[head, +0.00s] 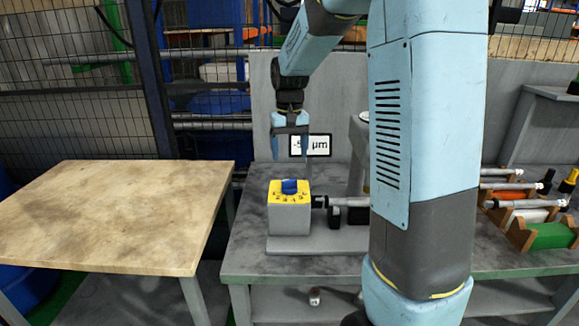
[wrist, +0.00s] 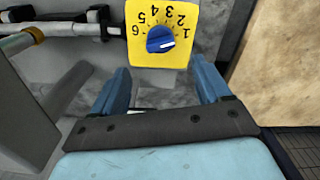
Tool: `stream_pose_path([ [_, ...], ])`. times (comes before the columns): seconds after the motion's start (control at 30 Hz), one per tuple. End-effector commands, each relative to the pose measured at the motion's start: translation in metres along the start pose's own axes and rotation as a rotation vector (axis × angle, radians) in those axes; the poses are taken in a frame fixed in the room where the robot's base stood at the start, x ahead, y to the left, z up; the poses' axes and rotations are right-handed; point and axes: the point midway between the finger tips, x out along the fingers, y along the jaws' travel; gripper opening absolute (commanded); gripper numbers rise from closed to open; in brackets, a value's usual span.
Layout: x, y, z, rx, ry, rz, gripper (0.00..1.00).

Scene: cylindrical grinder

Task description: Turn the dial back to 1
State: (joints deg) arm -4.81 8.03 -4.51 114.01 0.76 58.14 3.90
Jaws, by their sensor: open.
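The dial is a blue knob (head: 289,186) on a yellow face (head: 273,197) on top of a grey block (head: 289,219). In the wrist view the blue knob (wrist: 158,38) sits among the numbers 1 to 6, which appear upside down. Its white mark points right, towards the side of the 1; I cannot tell if it lines up exactly. My gripper (head: 290,157) is open and empty, pointing down above the dial without touching it. In the wrist view its two blue fingers (wrist: 162,82) are spread apart below the yellow face.
A display reading in µm (head: 318,145) stands behind, partly hidden by my gripper. A rod-like part (head: 340,202) adjoins the block's right side. A wooden table (head: 110,215) is at left. Racks with several tools (head: 540,225) are at right.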

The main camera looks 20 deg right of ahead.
Motion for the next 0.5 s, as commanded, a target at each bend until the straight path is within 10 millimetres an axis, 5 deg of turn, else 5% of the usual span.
stream_pose_path([
  [0.2, -0.023, 0.000, 0.000, 0.000, 0.001, 0.000, 0.77],
  [0.5, -0.028, 0.000, 0.000, 0.000, -0.001, 0.000, 0.77],
])
